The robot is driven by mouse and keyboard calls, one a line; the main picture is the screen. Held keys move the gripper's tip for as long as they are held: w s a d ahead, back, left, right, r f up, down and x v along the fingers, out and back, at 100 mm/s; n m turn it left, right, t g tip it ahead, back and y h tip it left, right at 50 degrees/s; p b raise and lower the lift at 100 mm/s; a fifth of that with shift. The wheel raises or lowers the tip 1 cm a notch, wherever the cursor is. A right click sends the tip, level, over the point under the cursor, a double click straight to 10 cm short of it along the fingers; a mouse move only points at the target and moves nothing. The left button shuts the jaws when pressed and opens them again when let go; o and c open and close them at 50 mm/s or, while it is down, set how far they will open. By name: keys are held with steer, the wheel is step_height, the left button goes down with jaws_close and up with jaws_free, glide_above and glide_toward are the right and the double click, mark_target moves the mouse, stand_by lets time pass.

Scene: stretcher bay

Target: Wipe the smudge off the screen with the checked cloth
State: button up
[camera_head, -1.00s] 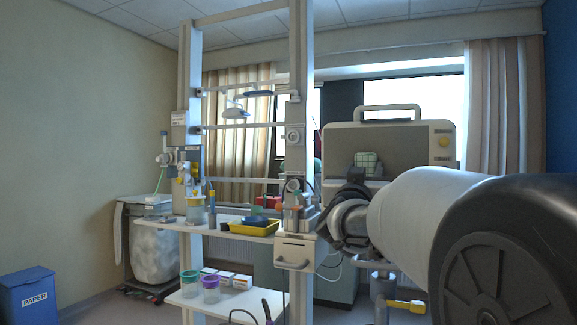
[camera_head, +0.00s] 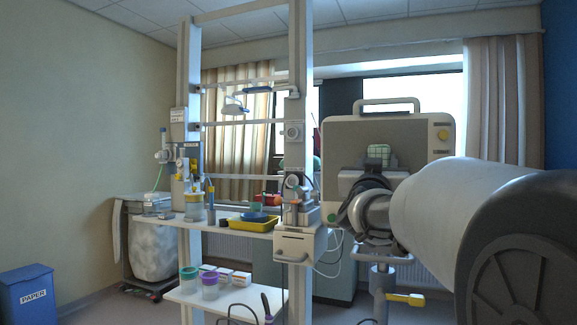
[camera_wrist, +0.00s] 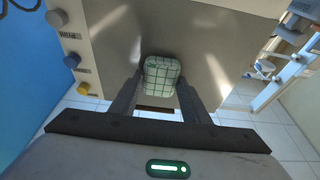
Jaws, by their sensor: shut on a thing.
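The checked cloth (camera_wrist: 161,77), a pale green folded pad with dark lines, sits between the fingertips of my gripper (camera_wrist: 160,88) in the wrist view. My gripper is shut on it. In the head view the cloth (camera_head: 379,153) shows in front of the screen (camera_head: 345,140), a dark grey panel in a pale casing with a top handle. The screen also fills the upper middle of the wrist view (camera_wrist: 205,60). I cannot tell whether the cloth touches the screen. I cannot make out the smudge; my gripper and the cloth cover part of the panel.
Yellow (camera_wrist: 72,61) and grey knobs line the casing's side. Left of the screen stands a tall pale frame (camera_head: 298,120) with a shelf holding a yellow tray (camera_head: 254,225). A stand (camera_head: 382,280) with a yellow lever is below the screen. A blue paper bin (camera_head: 26,295) is far left.

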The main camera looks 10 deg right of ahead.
steer(key=shift+s+d+r, duration=0.15)
steer(key=shift+s+d, duration=0.25)
steer(key=shift+d, duration=0.3)
steer(key=w+a, duration=0.1)
steer(key=w+a+p, duration=0.1)
steer(key=a, duration=0.1)
steer(key=w+a+p, duration=0.1)
steer(key=shift+a, duration=0.35)
stand_by(0.5)
steer(key=shift+f, duration=0.2)
steer(key=shift+s+a, duration=0.55)
steer(key=shift+s, duration=0.25)
steer(key=shift+s+a, duration=0.55)
steer(key=shift+s, duration=0.25)
steer(key=shift+s+a, duration=0.55)
steer(key=shift+s, duration=0.25)
